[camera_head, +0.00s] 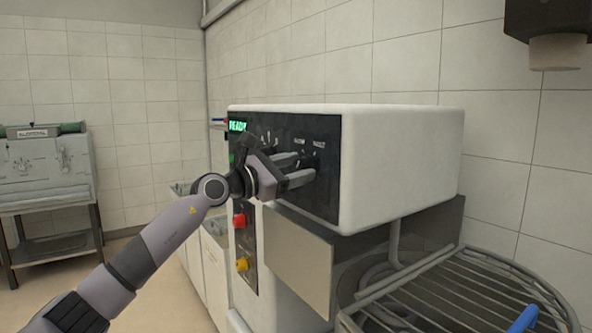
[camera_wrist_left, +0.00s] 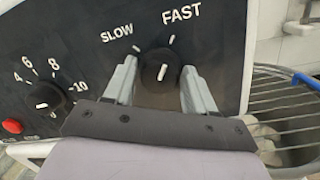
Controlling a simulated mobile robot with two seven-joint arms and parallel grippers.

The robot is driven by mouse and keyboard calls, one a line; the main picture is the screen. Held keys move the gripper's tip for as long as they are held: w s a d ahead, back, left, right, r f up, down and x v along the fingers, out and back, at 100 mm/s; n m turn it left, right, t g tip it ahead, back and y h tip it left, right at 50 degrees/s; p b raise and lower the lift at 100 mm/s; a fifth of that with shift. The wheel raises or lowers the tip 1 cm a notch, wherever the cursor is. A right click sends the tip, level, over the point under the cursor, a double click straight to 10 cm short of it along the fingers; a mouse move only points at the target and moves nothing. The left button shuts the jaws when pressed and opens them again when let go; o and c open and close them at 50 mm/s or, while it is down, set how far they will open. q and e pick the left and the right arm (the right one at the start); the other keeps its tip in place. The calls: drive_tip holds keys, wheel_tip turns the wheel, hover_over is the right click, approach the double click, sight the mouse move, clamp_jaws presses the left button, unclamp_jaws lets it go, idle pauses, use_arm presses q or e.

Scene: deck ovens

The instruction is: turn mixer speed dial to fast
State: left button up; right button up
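The mixer speed dial (camera_wrist_left: 160,68) is a black round knob on the black panel, shown in the left wrist view. Its white line tilts up and right, roughly toward the tick under FAST; the SLOW tick is to its left. My left gripper (camera_wrist_left: 160,88) is open, with one grey finger on each side of the dial and a visible gap on both sides. In the head view my left gripper (camera_head: 306,168) is at the front panel of the white mixer (camera_head: 400,165), and I cannot make out the dial there. My right gripper is in neither view.
A numbered knob (camera_wrist_left: 45,98) and a red button (camera_wrist_left: 12,126) are left of the dial. Below the panel are a red button (camera_head: 239,220) and a yellow knob (camera_head: 242,264). A wire bowl guard (camera_head: 455,290) stands at lower right. Another machine (camera_head: 45,170) stands far left.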

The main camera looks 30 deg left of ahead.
use_arm(q)
drive_tip(key=shift+o, duration=0.8)
drive_tip(key=shift+a+r, duration=0.1)
drive_tip(key=shift+a, duration=0.15)
drive_tip(key=shift+d, duration=0.1)
drive_tip(key=shift+s+f, duration=0.2)
drive_tip(key=b+v, duration=0.2)
drive_tip(key=v, duration=0.4)
drive_tip(key=shift+s+a, duration=0.2)
drive_tip(key=shift+s, duration=0.15)
drive_tip(key=shift+d, duration=0.1)
